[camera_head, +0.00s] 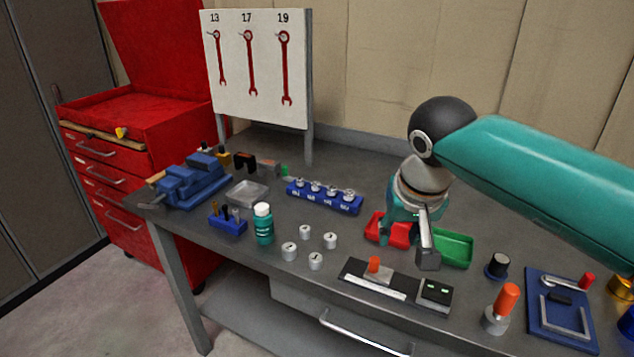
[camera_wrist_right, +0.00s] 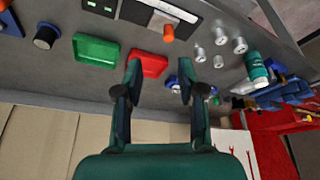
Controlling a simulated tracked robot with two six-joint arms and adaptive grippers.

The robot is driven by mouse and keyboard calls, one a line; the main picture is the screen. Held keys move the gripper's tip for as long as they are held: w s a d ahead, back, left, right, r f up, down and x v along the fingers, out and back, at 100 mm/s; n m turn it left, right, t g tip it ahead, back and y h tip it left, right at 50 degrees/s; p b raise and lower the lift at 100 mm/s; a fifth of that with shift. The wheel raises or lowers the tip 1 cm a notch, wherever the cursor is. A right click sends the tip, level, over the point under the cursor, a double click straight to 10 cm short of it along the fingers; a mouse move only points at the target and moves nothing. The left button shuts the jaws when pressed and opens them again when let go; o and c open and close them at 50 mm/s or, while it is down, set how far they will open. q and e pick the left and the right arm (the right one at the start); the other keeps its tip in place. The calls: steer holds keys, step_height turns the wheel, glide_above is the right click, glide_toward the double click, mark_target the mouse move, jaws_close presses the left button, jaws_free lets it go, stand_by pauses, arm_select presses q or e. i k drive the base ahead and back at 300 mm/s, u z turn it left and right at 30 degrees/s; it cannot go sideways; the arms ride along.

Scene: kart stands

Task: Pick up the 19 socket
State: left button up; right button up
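Several silvery sockets stand loose on the grey bench, such as the front one (camera_head: 316,261); I cannot read which is the 19 socket. More silvery pieces sit in the blue labelled rack (camera_head: 355,207) behind them, its labels too small to read. In the right wrist view the loose sockets (camera_wrist_right: 218,61) show up and right of the fingers, and one finger partly hides the rack. My right gripper (camera_head: 407,244) points down over the red and green trays, right of the sockets. Its fingers are apart and nothing is between them (camera_wrist_right: 160,72). My left gripper is out of view.
Red tray (camera_head: 401,233) and green tray (camera_head: 457,250) lie under my right gripper. A teal bottle (camera_head: 263,226) stands left of the loose sockets. A black fixture (camera_head: 352,268) with an orange knob lies in front. The wrench board (camera_head: 257,104) stands behind.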

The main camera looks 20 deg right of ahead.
mark_target(316, 185)
steer(key=i, duration=1.15)
steer(key=u, duration=0.05)
